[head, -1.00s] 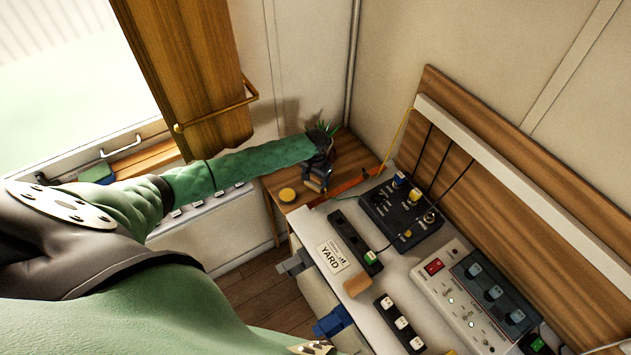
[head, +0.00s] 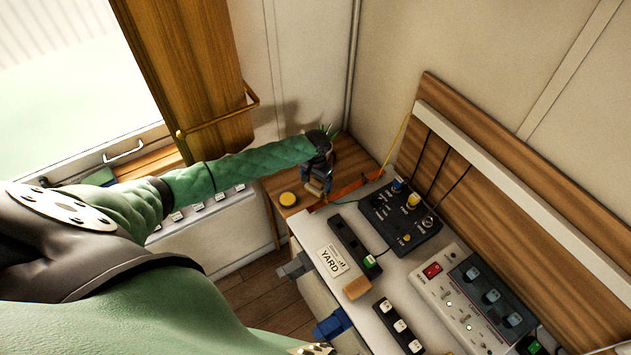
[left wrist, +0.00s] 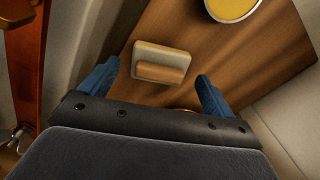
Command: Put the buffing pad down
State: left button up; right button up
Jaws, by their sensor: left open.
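The buffing pad (left wrist: 160,65), a pale base with a tan wooden grip on top, lies on the wooden corner surface (left wrist: 205,50) in the left wrist view. My left gripper (left wrist: 160,85) is open. Its two blue fingertips stand apart, one to each side of the pad's near edge, with clear gaps to it. In the head view my left gripper (head: 317,183) is over the corner surface, and the pad is mostly hidden by it. My right gripper is not seen.
A round yellow-topped tin (head: 288,199) stands left of the gripper on the same surface. The desk to the right holds a black control box (head: 400,215), a YARD sign (head: 332,261) and a tan block (head: 357,287).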

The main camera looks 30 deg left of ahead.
aim_at(316, 183)
pick_arm(q)
notch_tip(316, 183, up, 5)
jog(key=shift+r+p, duration=0.15)
jog(key=shift+p, duration=1.1)
jog(key=shift+r+b, duration=0.35)
jog(key=shift+r, duration=2.2)
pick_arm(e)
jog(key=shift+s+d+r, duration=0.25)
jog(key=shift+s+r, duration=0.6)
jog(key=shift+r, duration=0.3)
